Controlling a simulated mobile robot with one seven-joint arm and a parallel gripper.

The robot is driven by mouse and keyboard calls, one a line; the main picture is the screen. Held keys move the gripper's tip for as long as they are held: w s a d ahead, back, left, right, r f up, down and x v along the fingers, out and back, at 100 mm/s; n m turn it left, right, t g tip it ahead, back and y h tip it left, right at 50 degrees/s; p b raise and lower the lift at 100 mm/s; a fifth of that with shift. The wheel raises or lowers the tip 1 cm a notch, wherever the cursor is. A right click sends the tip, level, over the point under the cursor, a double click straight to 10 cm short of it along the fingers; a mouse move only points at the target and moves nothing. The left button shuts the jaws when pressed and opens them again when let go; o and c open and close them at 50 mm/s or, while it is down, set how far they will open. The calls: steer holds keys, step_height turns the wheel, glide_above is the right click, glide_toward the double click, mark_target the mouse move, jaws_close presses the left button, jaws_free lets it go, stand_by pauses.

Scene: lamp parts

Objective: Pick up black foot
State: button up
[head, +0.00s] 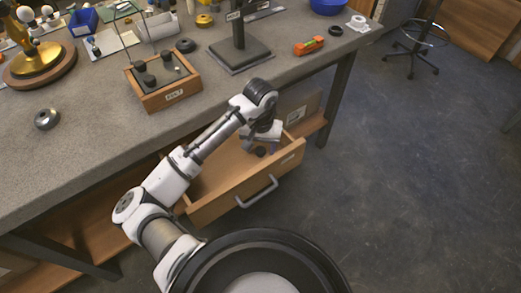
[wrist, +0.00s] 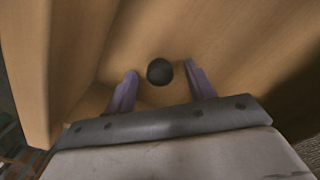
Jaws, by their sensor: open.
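A small round black foot (wrist: 160,71) lies on the wooden floor of an open drawer. In the head view the black foot (head: 260,152) shows as a small dark spot in the drawer (head: 215,172), just below my gripper (head: 261,144). In the wrist view my gripper (wrist: 161,88) is open, with one purple-grey finger on each side of the foot. The foot appears between and slightly beyond the fingertips, touching neither. I cannot tell how far the fingertips are above the drawer floor.
The drawer's front panel with a metal handle (head: 257,191) is pulled out from under the grey workbench (head: 105,125). A wooden tray (head: 163,82) with dark parts, a black stand (head: 239,54) and an orange level (head: 308,46) are on the bench.

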steer(key=c, duration=1)
steer(key=shift+r, duration=0.15)
